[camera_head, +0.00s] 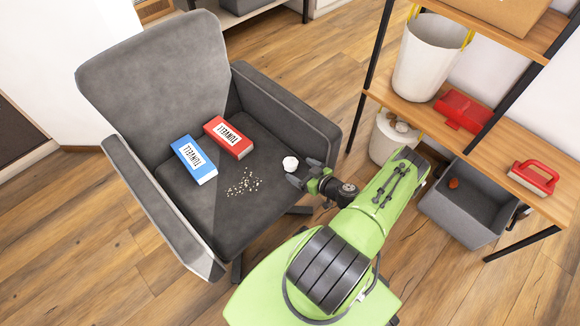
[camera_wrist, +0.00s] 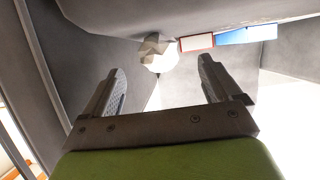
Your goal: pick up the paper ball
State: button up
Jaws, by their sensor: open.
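The paper ball (camera_head: 290,163) is small, white and crumpled. It lies on the seat of a dark grey armchair (camera_head: 165,60), near the right side of the seat. My gripper (camera_head: 303,174) is close beside the ball, on its lower right in the head view. In the wrist view the ball (camera_wrist: 158,53) shows beyond the gap between the two fingers of my gripper (camera_wrist: 160,80), near the middle. The fingers are apart, with nothing between them. I cannot tell the exact distance from fingertips to ball.
A blue box (camera_head: 194,160) and a red box (camera_head: 228,138) lie on the seat, left of the ball. Crumbs (camera_head: 244,184) are scattered in front of them. The chair's right armrest (camera_head: 290,112) rises close to my gripper. A shelf (camera_head: 420,112) stands at right, with a grey bin (camera_head: 455,222) below.

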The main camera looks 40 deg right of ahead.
aim_at(295, 166)
jog(key=b+x, duration=0.2)
jog(key=x, duration=0.3)
jog(key=shift+w, duration=0.1)
jog(key=shift+r, duration=0.1)
jog(key=c, duration=1.1)
